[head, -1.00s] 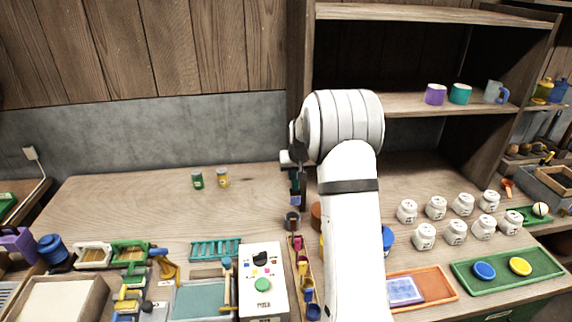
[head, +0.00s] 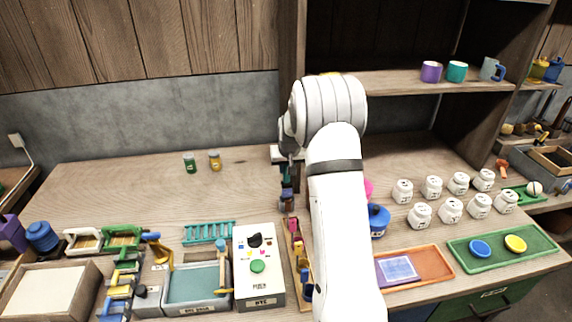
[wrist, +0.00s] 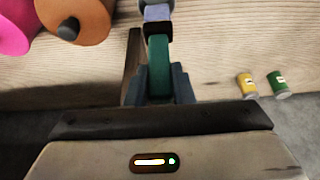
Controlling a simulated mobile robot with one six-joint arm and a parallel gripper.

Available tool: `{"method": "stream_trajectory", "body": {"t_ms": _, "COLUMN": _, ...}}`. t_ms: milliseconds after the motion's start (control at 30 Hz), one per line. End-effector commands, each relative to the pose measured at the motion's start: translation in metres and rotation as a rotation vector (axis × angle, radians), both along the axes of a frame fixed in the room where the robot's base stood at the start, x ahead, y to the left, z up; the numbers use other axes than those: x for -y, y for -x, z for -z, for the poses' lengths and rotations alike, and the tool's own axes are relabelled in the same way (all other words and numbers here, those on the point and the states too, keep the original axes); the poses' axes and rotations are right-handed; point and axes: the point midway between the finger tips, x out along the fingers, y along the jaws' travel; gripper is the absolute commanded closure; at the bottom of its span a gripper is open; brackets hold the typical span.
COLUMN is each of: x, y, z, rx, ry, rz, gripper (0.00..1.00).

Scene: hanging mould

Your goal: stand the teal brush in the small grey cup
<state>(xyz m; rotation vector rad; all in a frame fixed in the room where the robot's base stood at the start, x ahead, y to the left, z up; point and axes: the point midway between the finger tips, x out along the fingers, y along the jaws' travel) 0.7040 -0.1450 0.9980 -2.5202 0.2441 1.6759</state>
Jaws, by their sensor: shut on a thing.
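My gripper (wrist: 158,88) is shut on the teal brush (wrist: 158,64), whose teal part rises from between the fingers in the wrist view. A dark band and a pale lavender part show beyond it. In the head view my gripper (head: 287,172) is partly hidden by my arm, with the brush (head: 286,182) hanging roughly upright below it. A small dark shape shows directly under the brush. I cannot tell whether it is the small grey cup, or whether the brush is inside anything. The cup is not clearly visible in the wrist view.
An orange round thing (wrist: 78,20) and a pink one (wrist: 15,28) are close by in the wrist view. A green jar (head: 190,163) and a yellow jar (head: 215,161) stand behind left. A white button box (head: 258,285) is in front. Several white jars stand right.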

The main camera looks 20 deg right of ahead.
Motion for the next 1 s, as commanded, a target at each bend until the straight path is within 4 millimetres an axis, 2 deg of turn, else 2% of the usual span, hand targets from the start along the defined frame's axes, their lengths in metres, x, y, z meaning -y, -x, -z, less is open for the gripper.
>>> {"method": "stream_trajectory", "body": {"t_ms": 33, "x": 0.000, "y": 0.000, "z": 0.008, "rx": 0.000, "ry": 0.000, "rz": 0.000, "gripper": 1.00}}
{"method": "stream_trajectory", "body": {"t_ms": 500, "x": 0.001, "y": 0.000, "z": 0.043, "rx": 0.000, "ry": 0.001, "rz": 0.001, "gripper": 1.00}}
{"method": "stream_trajectory", "body": {"t_ms": 900, "x": 0.002, "y": 0.000, "z": 0.045, "rx": 0.000, "ry": 0.000, "rz": 0.002, "gripper": 1.00}}
{"method": "stream_trajectory", "body": {"t_ms": 933, "x": 0.002, "y": 0.000, "z": 0.045, "rx": 0.000, "ry": 0.000, "rz": 0.002, "gripper": 0.77}}
{"method": "stream_trajectory", "body": {"t_ms": 1000, "x": 0.002, "y": 0.000, "z": 0.045, "rx": 0.000, "ry": 0.000, "rz": 0.002, "gripper": 0.71}}
